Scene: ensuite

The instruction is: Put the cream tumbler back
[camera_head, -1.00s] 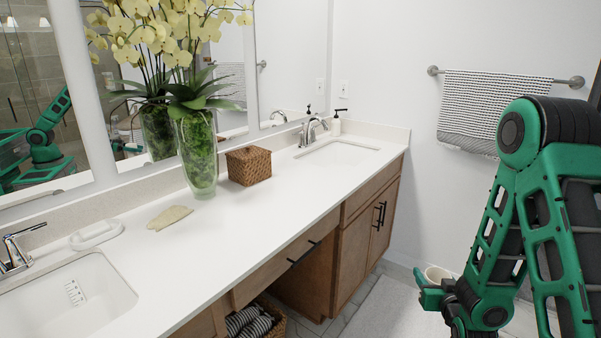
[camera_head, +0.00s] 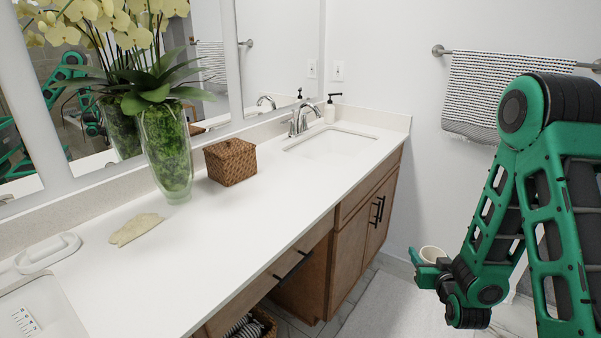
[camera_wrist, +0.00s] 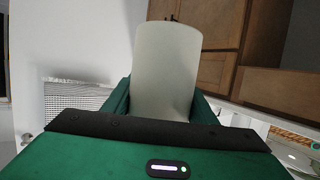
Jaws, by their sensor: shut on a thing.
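The cream tumbler (camera_head: 432,253) is in my gripper (camera_head: 428,268), low at the right of the head view, in front of the wall and past the end of the vanity counter (camera_head: 250,230). In the wrist view the tumbler (camera_wrist: 166,75) stands between the green fingers of my gripper (camera_wrist: 160,105), which is shut on it. In the head view only its upper part shows; the gripper hides the rest.
On the counter stand a glass vase (camera_head: 166,150) with orchids, a woven box (camera_head: 230,161), a soap pump (camera_head: 331,109) by the far sink (camera_head: 330,143), a pale stone-like piece (camera_head: 136,229) and a white soap dish (camera_head: 48,252). The front middle of the counter is clear. A towel (camera_head: 484,90) hangs at right.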

